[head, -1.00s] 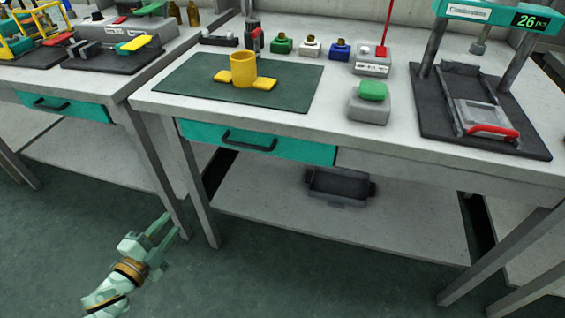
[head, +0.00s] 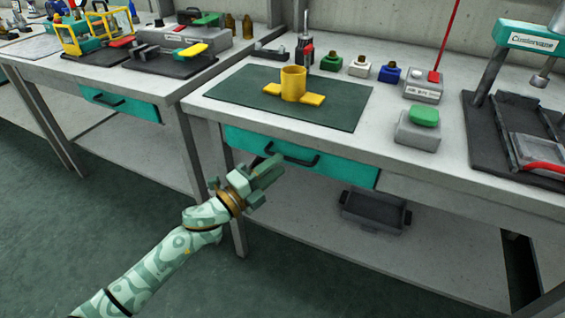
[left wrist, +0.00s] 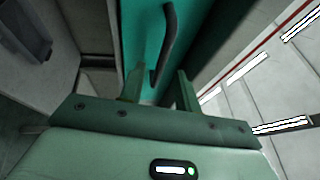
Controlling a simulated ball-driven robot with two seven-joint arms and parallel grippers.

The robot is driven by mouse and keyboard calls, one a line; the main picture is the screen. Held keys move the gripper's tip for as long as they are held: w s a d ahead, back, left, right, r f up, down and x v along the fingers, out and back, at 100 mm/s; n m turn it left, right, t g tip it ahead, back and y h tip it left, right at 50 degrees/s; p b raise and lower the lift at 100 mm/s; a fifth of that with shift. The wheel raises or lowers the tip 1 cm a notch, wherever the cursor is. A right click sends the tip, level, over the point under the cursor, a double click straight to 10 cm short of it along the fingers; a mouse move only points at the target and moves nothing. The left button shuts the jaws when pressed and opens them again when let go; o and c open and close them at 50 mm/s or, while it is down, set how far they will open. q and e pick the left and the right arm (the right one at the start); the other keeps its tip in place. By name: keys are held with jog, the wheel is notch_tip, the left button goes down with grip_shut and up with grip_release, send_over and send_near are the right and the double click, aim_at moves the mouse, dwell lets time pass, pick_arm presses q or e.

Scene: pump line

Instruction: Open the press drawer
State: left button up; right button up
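A teal drawer (head: 345,171) with a black bar handle (head: 287,153) is set under the front edge of the nearer workbench. Its front looks flush, so it is shut. My left gripper (head: 272,170) is just in front of the drawer, near the handle's left part. In the left wrist view its two fingers (left wrist: 159,82) are apart with nothing held. There the dark handle (left wrist: 168,40) stands out from the teal drawer front (left wrist: 138,30), its lower end showing between the fingertips. I cannot tell whether it touches them. My right gripper is not in view.
A press-like stand (head: 485,75) is at the bench's right. A yellow cup (head: 293,82) stands on a green mat (head: 240,88). A grey bin (head: 372,212) is on the lower shelf. Another teal drawer (head: 135,108) is in the left bench. Floor in front is clear.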

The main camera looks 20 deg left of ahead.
pick_arm(q)
jog(key=shift+x, duration=1.4)
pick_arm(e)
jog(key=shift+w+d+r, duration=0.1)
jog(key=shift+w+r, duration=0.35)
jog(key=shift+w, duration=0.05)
pick_arm(q)
grip_shut()
jog(key=shift+s, duration=0.1)
